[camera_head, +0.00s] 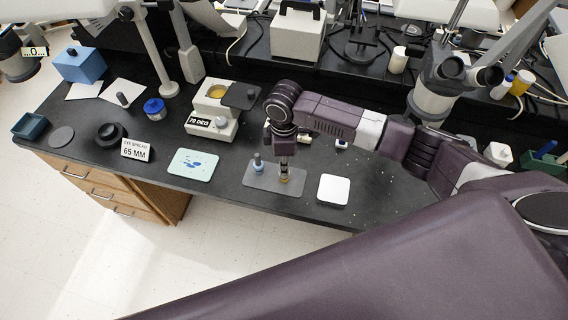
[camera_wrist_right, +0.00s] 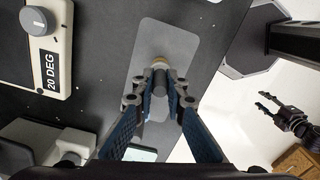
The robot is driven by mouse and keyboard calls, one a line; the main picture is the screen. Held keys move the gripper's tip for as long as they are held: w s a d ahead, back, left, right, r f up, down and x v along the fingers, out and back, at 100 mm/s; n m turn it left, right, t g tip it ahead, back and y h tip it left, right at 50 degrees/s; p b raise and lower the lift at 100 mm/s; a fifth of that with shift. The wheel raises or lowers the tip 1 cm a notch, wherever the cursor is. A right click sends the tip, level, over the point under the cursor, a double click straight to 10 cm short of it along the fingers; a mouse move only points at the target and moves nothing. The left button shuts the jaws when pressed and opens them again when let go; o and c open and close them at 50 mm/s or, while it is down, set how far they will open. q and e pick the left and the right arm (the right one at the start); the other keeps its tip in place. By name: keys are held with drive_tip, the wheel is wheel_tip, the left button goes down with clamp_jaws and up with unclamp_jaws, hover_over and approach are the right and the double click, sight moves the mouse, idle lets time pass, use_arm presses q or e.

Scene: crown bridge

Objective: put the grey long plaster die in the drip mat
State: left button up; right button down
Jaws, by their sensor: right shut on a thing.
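The grey long plaster die (camera_wrist_right: 160,83), with a cream base, is between the fingers of my right gripper (camera_wrist_right: 159,94) in the right wrist view. In the head view my right gripper (camera_head: 284,165) points down over the right part of a flat grey mat (camera_head: 265,184); the die's yellowish lower end (camera_head: 284,179) shows below it. I cannot tell whether the die touches the mat. A pale green mat with blue splashes (camera_head: 205,160), which looks like the drip mat, lies to the left and is empty. My left gripper (camera_wrist_right: 267,103) shows open at the right of the wrist view.
A blue die (camera_head: 258,164) stands on the grey mat, left of my right gripper. A white square pad (camera_head: 333,189) lies to the right. The counter's front edge is close.

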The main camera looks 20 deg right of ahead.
drive_tip(key=shift+f, duration=0.1)
drive_tip(key=c, duration=2)
unclamp_jaws()
drive_tip(key=shift+o, duration=0.2)
wheel_tip(320, 180, up, 12)
drive_tip(key=b, duration=0.1)
